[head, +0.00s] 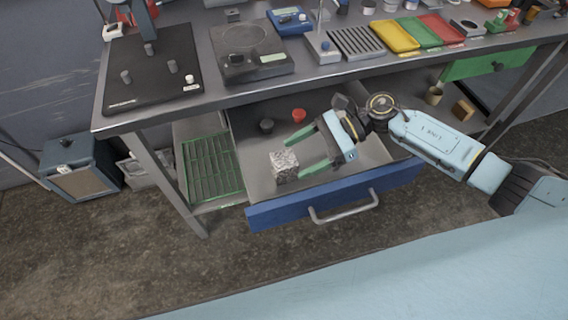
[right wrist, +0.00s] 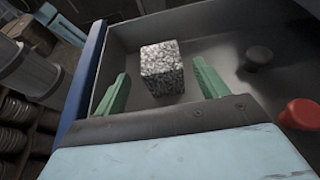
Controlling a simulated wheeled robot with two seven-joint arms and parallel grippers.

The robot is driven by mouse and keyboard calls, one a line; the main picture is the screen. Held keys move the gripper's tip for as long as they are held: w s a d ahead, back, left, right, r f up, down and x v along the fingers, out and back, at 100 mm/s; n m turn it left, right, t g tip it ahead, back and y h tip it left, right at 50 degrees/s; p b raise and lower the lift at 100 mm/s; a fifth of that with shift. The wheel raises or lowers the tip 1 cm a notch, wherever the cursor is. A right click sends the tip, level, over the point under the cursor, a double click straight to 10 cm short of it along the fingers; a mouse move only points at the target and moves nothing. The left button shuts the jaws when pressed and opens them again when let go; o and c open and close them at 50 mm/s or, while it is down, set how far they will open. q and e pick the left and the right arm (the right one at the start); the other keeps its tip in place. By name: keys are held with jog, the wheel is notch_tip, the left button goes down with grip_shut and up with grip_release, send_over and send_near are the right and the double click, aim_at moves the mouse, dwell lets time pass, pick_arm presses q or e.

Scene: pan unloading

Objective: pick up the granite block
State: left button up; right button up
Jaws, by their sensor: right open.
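The granite block (head: 284,166) is a speckled grey-white cube in the open blue-fronted drawer (head: 340,196), near its left side. In the right wrist view the block (right wrist: 162,69) stands between and a little beyond the green fingertips. My right gripper (head: 296,153) reaches into the drawer from the right with its green fingers spread. Its fingertips are close to the block, one toward the back and one toward the front. It is open and holds nothing. My left gripper is not clearly in view.
A dark knob-like piece (head: 266,126) and a red one (head: 299,115) lie farther back in the drawer. The workbench top (head: 300,78) overhangs the drawer's back. A green slotted tray (head: 212,167) is left of the drawer. The drawer's right half is bare.

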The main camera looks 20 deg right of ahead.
aim_at(273, 168)
jog(key=shift+a+f, duration=0.25)
jog(key=shift+a, duration=0.4)
jog(key=x, duration=0.4)
jog(key=shift+w+a, duration=0.1)
jog(key=shift+a, duration=0.1)
jog(key=shift+a+f, duration=0.15)
jog(key=shift+a, duration=0.1)
pick_arm(q)
jog(key=shift+w+d+r, duration=0.15)
jog(key=shift+w+d, duration=0.05)
jog(key=shift+d, duration=0.25)
jog(key=shift+w+d+r, duration=0.15)
jog(key=shift+w+d, duration=0.05)
jog(key=shift+d, duration=0.25)
pick_arm(e)
jog(key=shift+c, duration=0.2)
jog(key=c, duration=1.4)
pick_arm(q)
jog(key=shift+s+a, duration=0.1)
jog(key=shift+a, duration=0.55)
pick_arm(e)
jog(key=shift+o, duration=0.2)
pick_arm(q)
jog(key=shift+p, duration=0.3)
